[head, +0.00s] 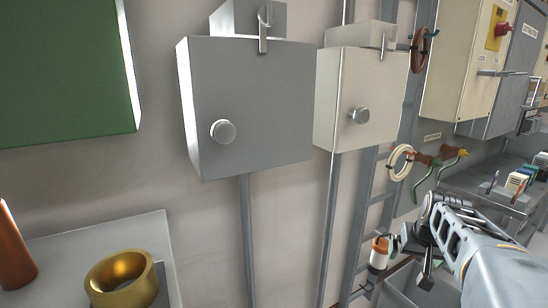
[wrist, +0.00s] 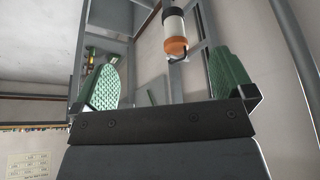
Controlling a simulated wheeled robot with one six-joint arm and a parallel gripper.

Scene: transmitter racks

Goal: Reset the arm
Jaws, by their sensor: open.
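My arm (head: 485,245) reaches in from the lower right of the head view, and its end is partly hidden behind its own links. In the wrist view my gripper (wrist: 168,85) is open, with its two green ribbed finger pads wide apart and nothing between them. A white and orange lantern-like cylinder (wrist: 175,32) with a dark hook shows beyond the fingertips. It also shows in the head view (head: 379,254), just left of my arm's end. I cannot tell how far it is from the fingers.
Grey (head: 250,110) and cream (head: 355,95) boxes with round knobs hang on the wall. A ladder-like rack (head: 374,190) stands beside them, near coiled cable (head: 400,163). A bench (head: 480,190) stands at right.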

